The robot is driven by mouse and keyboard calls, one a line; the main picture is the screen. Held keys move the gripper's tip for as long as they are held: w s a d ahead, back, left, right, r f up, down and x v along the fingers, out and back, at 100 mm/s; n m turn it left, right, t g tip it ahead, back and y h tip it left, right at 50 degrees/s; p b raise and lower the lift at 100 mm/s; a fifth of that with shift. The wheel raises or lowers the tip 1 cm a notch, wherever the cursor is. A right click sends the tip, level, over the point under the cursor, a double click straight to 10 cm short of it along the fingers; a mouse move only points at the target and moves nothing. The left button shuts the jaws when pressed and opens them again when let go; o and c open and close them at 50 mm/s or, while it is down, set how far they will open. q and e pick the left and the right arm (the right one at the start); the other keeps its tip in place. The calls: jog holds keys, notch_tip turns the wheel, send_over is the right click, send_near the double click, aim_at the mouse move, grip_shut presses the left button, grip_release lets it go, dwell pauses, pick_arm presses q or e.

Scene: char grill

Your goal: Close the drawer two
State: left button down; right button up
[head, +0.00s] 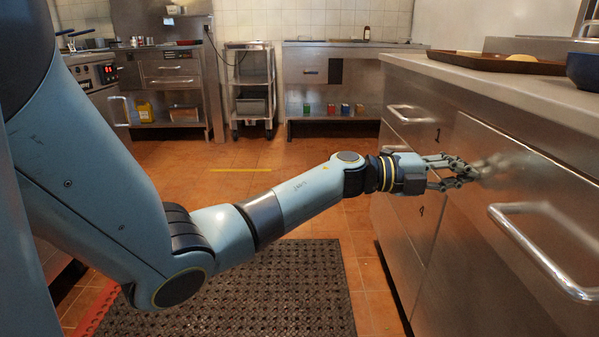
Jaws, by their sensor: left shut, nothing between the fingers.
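A steel drawer front (410,134) with a bar handle and a small dark mark, probably a 1, is at the far end of the right-hand counter. Below it is another front (405,225) with a small mark that looks like a 2; my gripper and wrist partly cover it. I cannot tell whether that lower front stands out from the counter. My left gripper (468,172) is shut and empty. Its fingertips are at or close to the nearer steel front (500,225), beside its bar handle (540,250); contact is unclear. My right gripper is out of view.
The countertop (490,82) carries a dark tray (500,63) and a blue bowl (583,70). A perforated black mat (290,290) lies on the orange tile floor. A steel trolley (250,90) and a bench (310,75) stand at the back. The middle floor is clear.

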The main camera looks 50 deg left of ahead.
pick_arm(q)
jog(key=x, duration=0.2)
jog(key=shift+w+d, duration=0.25)
jog(key=shift+w, duration=0.05)
jog(key=shift+r, duration=0.1)
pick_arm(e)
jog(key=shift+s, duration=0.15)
pick_arm(q)
jog(key=shift+w+r, duration=0.1)
